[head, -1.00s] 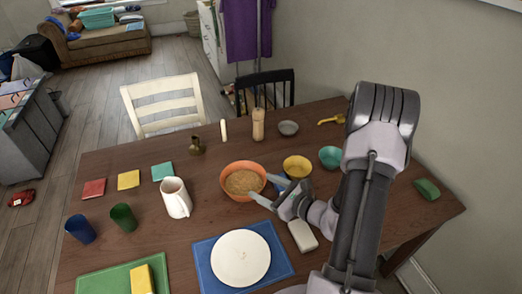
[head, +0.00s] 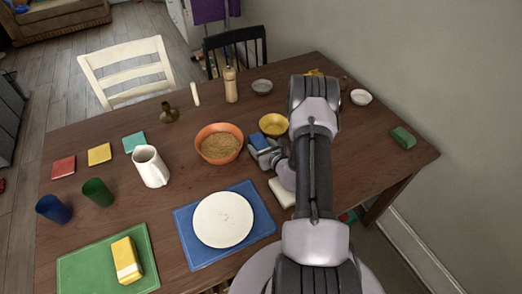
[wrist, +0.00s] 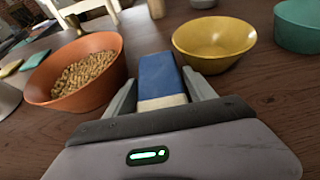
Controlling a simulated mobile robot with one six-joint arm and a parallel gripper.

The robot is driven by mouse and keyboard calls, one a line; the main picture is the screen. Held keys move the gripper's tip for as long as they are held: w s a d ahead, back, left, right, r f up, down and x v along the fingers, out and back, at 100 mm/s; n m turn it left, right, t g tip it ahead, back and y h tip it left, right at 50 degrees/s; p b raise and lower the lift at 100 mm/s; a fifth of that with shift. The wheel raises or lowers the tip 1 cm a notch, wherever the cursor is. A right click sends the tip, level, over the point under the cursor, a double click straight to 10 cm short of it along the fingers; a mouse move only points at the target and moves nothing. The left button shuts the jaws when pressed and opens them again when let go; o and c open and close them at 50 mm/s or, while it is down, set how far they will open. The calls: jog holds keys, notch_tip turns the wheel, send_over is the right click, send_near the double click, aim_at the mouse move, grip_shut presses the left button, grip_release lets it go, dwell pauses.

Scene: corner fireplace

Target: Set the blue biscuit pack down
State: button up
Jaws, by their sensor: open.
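The blue biscuit pack (wrist: 158,78), blue with a pale near end, lies between the fingers of my gripper (wrist: 160,98) in the wrist view. The jaws are open, with one finger on each side of the pack. The pack appears to rest on the table; I cannot tell whether a finger still touches it. In the head view the pack (head: 260,141) shows beside my gripper (head: 268,154), between the orange bowl and the yellow bowl, partly hidden by the gripper.
The orange bowl (head: 219,145) of cereal is close on the left, the yellow bowl (head: 273,124) just behind. A teal bowl (wrist: 298,25) is at right in the wrist view. A white block (head: 283,193) lies in front. A plate (head: 223,219) sits on a blue mat (head: 183,222).

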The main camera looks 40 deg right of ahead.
aim_at(263, 145)
jog(key=shift+w+d+f, duration=0.15)
jog(key=shift+w+f, duration=0.1)
jog(key=shift+w, duration=0.4)
grip_shut()
jog(key=shift+r, duration=0.4)
jog(key=p+v, duration=0.2)
jog(key=v, duration=0.2)
jog(key=shift+s, duration=0.25)
notch_tip(263, 145, up, 13)
jog(key=p, duration=0.4)
jog(key=shift+p, duration=0.3)
